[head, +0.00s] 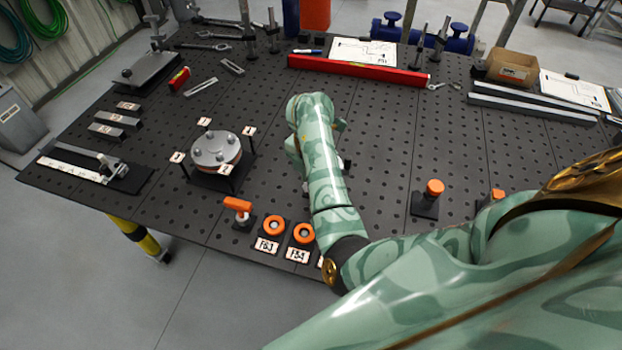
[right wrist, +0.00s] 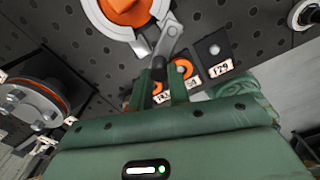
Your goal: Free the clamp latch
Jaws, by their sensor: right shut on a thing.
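My right arm comes in from the right in the head view, and its camouflage-green hand hides its fingertips and what they hold. In the right wrist view my right gripper (right wrist: 160,80) is shut on the dark end of a grey metal clamp latch (right wrist: 168,40). The latch joins a pale metal ring (right wrist: 96,18) around an orange round part (right wrist: 130,8), cut off by the top edge. Whether the latch is open or closed is unclear. My left gripper is not in view.
A bolted flange (head: 216,152) with numbered tags stands left of my arm. An orange-handled piece (head: 238,205) and orange rings (head: 273,227) lie at the front edge. An orange-capped post (head: 434,188) stands to the right. A red level (head: 357,75) lies behind. The perforated table (head: 400,125) is clear between.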

